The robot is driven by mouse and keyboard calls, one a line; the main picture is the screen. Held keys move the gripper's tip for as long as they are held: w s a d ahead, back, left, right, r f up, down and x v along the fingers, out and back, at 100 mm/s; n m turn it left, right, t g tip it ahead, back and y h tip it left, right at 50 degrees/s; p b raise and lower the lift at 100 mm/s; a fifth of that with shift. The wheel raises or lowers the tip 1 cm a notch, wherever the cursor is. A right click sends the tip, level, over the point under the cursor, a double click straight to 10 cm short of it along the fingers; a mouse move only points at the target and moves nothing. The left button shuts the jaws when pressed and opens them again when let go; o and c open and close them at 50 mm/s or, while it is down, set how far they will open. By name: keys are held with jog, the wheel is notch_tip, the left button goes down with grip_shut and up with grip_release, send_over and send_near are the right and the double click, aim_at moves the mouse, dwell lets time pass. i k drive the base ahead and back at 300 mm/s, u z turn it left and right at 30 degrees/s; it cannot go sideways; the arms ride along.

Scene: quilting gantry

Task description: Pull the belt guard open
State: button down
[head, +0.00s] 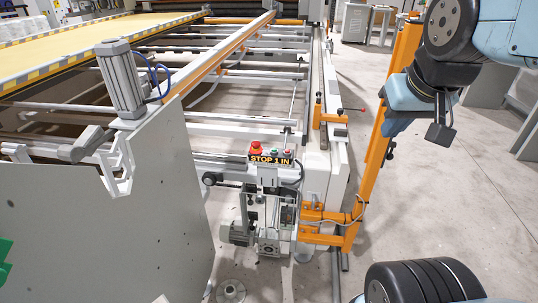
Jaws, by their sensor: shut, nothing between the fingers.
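I cannot tell for certain which part is the belt guard. A large flat grey panel (110,225) stands upright at the left front of the machine, and its right edge is beside the motor and drive parts (258,236). No handle on it is clear to me. My gripper (439,138) hangs at the upper right, pointing down, shut and empty. It is well to the right of the grey panel, in the picture next to the orange post, and touches nothing that I can see.
A control box (272,158) with a red stop button and a "STOP 1 IN" label sits at the frame's front corner. A tall orange post (376,160) rises between it and my arm. The concrete floor (470,210) at the right is mostly clear.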

aim_at(287, 207)
jog(key=z, duration=0.5)
jog(key=k, duration=1.25)
jog(key=z, duration=0.15)
jog(key=i, duration=0.8)
jog(key=u, duration=0.35)
